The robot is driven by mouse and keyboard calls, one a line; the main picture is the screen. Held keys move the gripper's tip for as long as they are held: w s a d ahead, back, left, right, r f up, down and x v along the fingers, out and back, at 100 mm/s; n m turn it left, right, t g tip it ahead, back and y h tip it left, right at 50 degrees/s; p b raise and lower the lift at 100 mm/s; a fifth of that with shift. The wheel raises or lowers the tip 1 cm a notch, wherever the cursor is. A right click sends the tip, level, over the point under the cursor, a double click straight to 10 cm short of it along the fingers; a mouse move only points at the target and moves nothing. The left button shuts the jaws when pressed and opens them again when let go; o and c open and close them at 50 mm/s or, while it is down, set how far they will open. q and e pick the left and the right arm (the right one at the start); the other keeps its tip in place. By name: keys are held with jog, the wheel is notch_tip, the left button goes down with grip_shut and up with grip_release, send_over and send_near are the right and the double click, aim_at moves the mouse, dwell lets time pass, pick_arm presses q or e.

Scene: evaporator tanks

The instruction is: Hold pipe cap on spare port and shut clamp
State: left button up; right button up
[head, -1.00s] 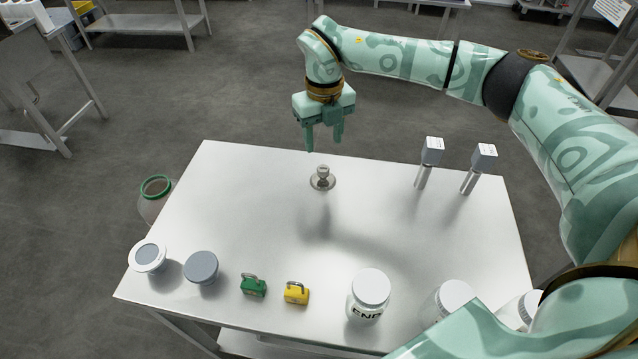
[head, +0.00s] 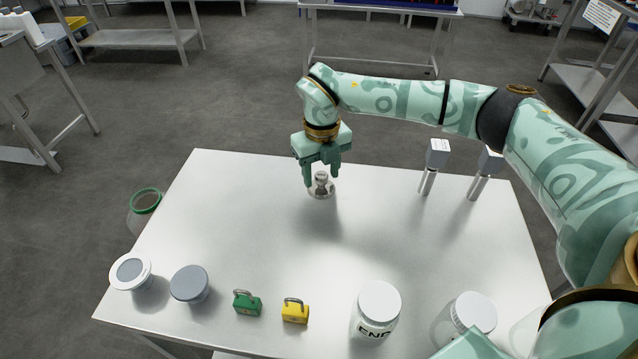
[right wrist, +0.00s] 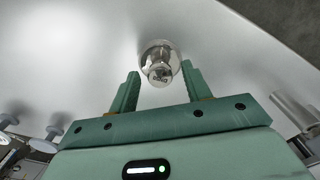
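A small metal piece with a round flange and a narrower knob, which looks like the pipe cap (head: 321,190), stands on the white table near its far edge. My right gripper (head: 322,181) is open and pointing down over it, one finger to each side. In the right wrist view the metal piece (right wrist: 159,58) shows between the tips of the open right gripper (right wrist: 161,70), with gaps at both sides. My left gripper is not in view. I cannot make out the spare port or its clamp.
On the table (head: 240,215), two grey-headed probes (head: 437,155) stand at right. Grey-topped containers (head: 188,284), a green padlock (head: 247,303), a yellow padlock (head: 295,311) and white-lidded jars (head: 379,302) line the near side. A green-rimmed vessel (head: 146,200) stands beyond the left edge. The table's middle is clear.

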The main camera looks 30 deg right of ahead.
aim_at(321, 174)
grip_shut()
jog(key=shift+r+p, duration=1.95)
jog(key=shift+r, duration=0.4)
jog(key=shift+f, duration=0.1)
